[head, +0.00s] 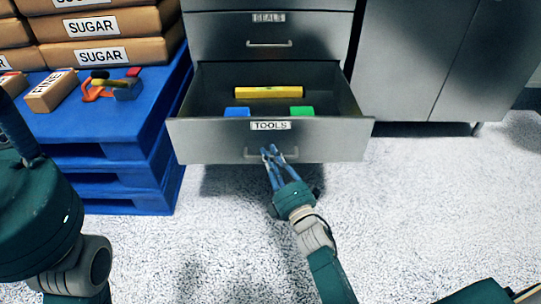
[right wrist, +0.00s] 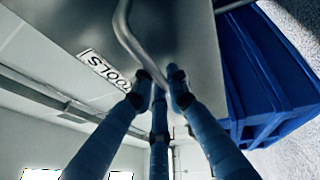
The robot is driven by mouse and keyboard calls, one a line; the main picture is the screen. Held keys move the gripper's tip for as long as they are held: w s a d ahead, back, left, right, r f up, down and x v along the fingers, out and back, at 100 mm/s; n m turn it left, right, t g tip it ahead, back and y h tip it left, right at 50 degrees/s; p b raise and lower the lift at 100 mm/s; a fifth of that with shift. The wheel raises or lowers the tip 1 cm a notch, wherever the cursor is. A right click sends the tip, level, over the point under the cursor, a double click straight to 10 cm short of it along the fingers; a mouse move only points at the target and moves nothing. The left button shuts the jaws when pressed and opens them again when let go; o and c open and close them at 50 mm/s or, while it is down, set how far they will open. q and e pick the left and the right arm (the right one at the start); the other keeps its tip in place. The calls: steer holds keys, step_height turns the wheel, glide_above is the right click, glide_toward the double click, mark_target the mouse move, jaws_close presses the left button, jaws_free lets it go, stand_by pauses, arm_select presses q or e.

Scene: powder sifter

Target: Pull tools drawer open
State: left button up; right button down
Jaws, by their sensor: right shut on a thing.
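The tools drawer (head: 200,138) is a grey metal drawer with a white TOOLS label, and it stands pulled out well from its cabinet. Inside it lie a yellow level (head: 268,92), a blue block (head: 237,112) and a green block (head: 301,110). My right gripper (head: 270,153) is at the drawer's front and shut on the drawer handle (head: 250,153). In the right wrist view the handle (right wrist: 124,30) is a bent metal bar that runs between my blue fingers (right wrist: 158,88). My left arm shows at the left edge of the head view; its gripper is not visible.
A shut SEALS drawer (head: 220,35) is above. A blue pallet stack (head: 120,165) stands close to the left, bearing sugar bags (head: 90,27), a FILTER box (head: 50,92) and several tools. A grey cabinet (head: 410,60) stands to the right. The floor in front is clear.

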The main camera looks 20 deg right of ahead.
steer(key=shift+d+f, duration=0.1)
steer(key=c, duration=1.7)
jaws_free()
steer(key=v, duration=1.2)
